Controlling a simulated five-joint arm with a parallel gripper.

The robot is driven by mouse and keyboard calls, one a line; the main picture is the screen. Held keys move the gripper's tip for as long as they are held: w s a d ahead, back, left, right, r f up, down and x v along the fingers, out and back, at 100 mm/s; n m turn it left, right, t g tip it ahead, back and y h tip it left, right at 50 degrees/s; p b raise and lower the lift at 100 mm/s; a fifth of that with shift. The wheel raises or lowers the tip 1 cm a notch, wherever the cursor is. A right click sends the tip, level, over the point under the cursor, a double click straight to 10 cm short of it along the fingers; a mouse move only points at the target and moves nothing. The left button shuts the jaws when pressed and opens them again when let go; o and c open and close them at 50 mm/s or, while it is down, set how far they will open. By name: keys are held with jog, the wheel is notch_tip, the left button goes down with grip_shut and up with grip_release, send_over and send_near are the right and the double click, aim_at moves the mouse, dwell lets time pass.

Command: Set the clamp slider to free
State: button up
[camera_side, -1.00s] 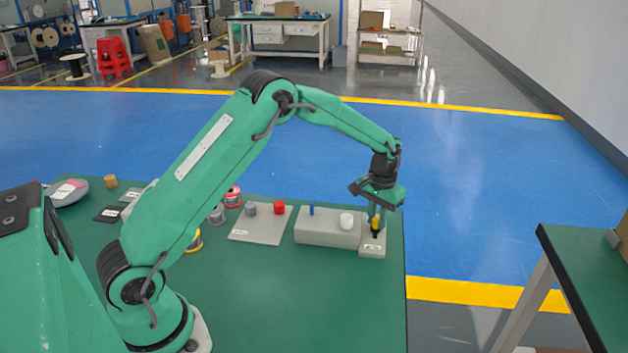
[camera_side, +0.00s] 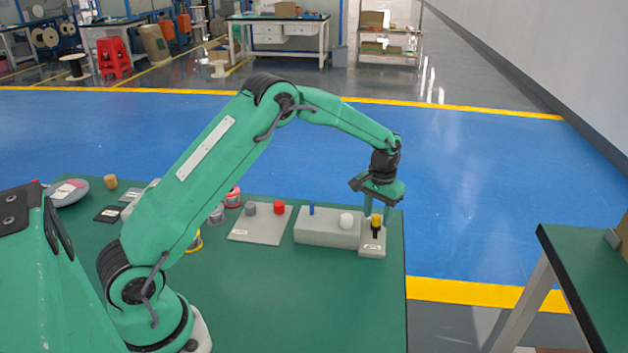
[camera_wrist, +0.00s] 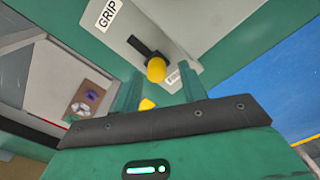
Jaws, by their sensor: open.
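The clamp slider is a yellow knob (camera_side: 376,219) on a black track, on a small grey block (camera_side: 372,251) at the table's right edge. In the wrist view the yellow knob (camera_wrist: 156,69) sits at the end of the black track (camera_wrist: 140,46) away from the GRIP label (camera_wrist: 107,14). A partly hidden second label (camera_wrist: 173,76) is beside the knob's end. My gripper (camera_side: 379,208) is open above the block, with its fingers apart around the knob's area. In the wrist view my gripper's fingers (camera_wrist: 160,86) show on both sides, not closed on the knob.
A larger grey block (camera_side: 328,230) with a blue pin (camera_side: 311,210) and a white knob (camera_side: 347,220) stands just left. Further left is a grey plate (camera_side: 261,226) with grey and red knobs. The green table's front middle (camera_side: 310,300) is clear.

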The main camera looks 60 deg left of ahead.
aim_at(377, 215)
notch_tip(377, 215, up, 8)
jog(key=shift+f, duration=0.25)
jog(key=shift+r, duration=0.1)
dwell(0.4)
jog(key=shift+s+r, duration=0.2)
jog(key=shift+r, duration=0.35)
jog(key=s+d+r+m+t, duration=0.1)
jog(key=s+d+r+t, duration=0.2)
jog(key=s+r, duration=1.1)
jog(key=s+d+f+m+t, duration=0.1)
jog(key=s+t, duration=0.1)
jog(key=s, duration=1.8)
jog(key=shift+t, duration=0.3)
